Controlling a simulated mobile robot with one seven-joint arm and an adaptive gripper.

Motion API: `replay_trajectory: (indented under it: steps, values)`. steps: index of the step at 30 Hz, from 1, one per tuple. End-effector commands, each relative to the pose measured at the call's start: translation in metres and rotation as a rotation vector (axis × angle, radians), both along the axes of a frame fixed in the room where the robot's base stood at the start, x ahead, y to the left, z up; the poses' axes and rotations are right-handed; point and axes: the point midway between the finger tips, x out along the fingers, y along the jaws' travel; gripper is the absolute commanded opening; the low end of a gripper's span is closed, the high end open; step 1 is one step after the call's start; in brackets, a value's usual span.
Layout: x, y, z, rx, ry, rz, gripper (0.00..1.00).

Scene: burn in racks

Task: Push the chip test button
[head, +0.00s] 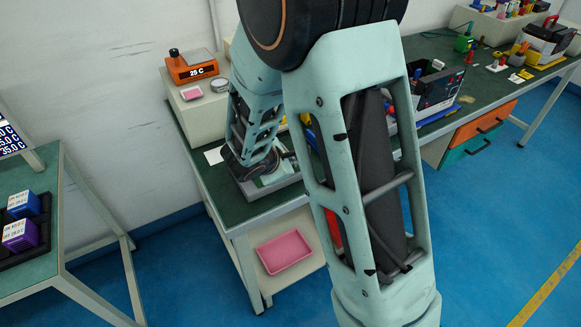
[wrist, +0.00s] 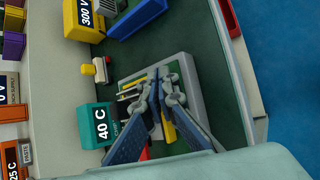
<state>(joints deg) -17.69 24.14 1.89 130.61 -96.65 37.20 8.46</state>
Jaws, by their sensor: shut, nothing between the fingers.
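My gripper (wrist: 157,88) is shut and empty in the wrist view, its two dark blue finger pads meeting at the tips. It is above a grey tray-like fixture (wrist: 193,88) with a green inside and yellow strips, partly hidden by the fingers. I cannot tell whether the fingertips touch it. In the head view the same grey fixture (head: 283,189) sits on the green bench, under my arm. I cannot make out a part that is clearly the chip test button. A small red piece (wrist: 145,153) shows beside the left finger, mostly covered.
A teal box marked 40 C (wrist: 97,127) stands left of the gripper, with a white block with red and yellow ends (wrist: 100,68) above it. A yellow box marked 300 V (wrist: 83,20) is at the top. A pink tray (head: 285,251) lies on the lower shelf.

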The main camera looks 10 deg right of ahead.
Motion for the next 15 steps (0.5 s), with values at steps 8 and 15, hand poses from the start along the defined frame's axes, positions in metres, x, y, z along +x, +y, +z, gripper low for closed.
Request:
replay_trajectory:
  steps: [8,15]
  values:
    - [0.0012,-0.0001,0.0052,0.000,-0.002,-0.001,0.00]
    - [0.0015,-0.0001,0.0141,-0.001,-0.003,-0.001,0.00]
